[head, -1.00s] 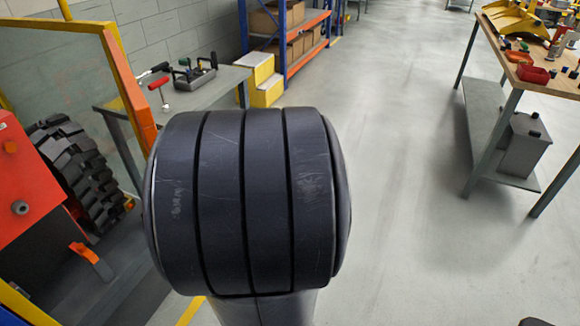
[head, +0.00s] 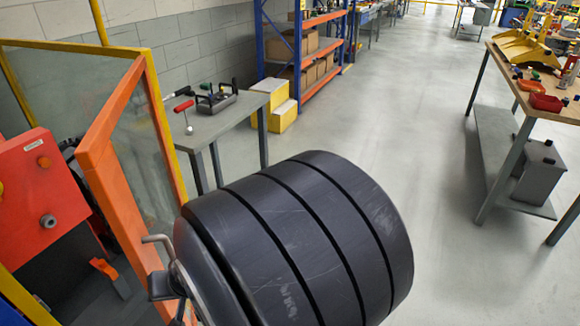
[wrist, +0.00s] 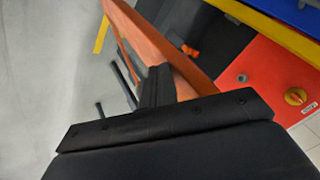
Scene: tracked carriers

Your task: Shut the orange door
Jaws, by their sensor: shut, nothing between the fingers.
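The orange door (head: 110,190) is a glazed panel with an orange frame. In the head view it stands partly open at the left, hinged at a yellow post. Its top rail slants toward me and left, in front of the red machine. In the wrist view the orange frame (wrist: 155,42) runs diagonally beyond my gripper (wrist: 155,76). My gripper is shut and empty, with its fingers at or close to the frame; contact is unclear. A thin dark bar (wrist: 123,84) shows left of the fingers. A bent grey handle-like bar (head: 160,241) shows beside the door in the head view.
A red machine (head: 40,190) stands behind the door inside a yellow-framed enclosure. A grey bench (head: 215,122) with tools is behind it, near yellow steps (head: 284,117). A wooden-topped workbench (head: 497,72) stands right. The floor between is clear.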

